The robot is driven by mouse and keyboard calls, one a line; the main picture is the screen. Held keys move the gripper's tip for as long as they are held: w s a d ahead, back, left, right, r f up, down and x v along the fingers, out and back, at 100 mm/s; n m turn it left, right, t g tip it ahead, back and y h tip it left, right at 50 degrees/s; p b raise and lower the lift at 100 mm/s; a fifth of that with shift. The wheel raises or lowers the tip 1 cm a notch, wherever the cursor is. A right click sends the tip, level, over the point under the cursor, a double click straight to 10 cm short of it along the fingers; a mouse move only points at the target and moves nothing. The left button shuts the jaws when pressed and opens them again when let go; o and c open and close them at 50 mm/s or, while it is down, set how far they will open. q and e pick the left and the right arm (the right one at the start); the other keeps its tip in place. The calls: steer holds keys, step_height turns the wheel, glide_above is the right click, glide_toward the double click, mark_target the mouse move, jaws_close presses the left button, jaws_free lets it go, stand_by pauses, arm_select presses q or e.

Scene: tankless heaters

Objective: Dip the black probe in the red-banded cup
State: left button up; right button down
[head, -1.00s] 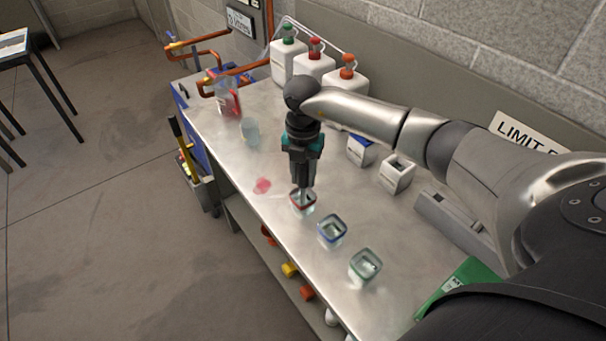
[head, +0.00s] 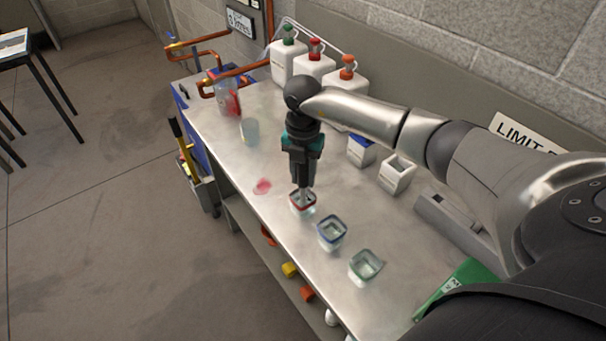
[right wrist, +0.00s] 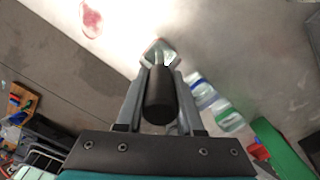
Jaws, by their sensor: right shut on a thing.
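The red-banded cup (head: 302,203) stands on the metal bench in the head view, first in a row of cups. My right gripper (head: 303,183) is directly above it, pointing down. It is shut on the black probe (right wrist: 160,95), whose thick black handle shows between the fingers in the right wrist view. The probe's thin lower end reaches down to the cup's mouth; how deep the tip sits is hidden. A cup (right wrist: 158,50) shows just beyond the probe in the wrist view. My left gripper is not in view.
A blue-banded cup (head: 332,232) and a green-banded cup (head: 365,265) stand nearby. A red spill (head: 262,186) lies to the left. White bottles with coloured pumps (head: 313,65) stand at the back. White boxes (head: 397,174) and a green item (head: 458,284) are to the right.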

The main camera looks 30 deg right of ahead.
step_height(320, 180, up, 10)
steer(key=p, duration=0.8)
steer(key=shift+f, duration=0.15)
stand_by(0.8)
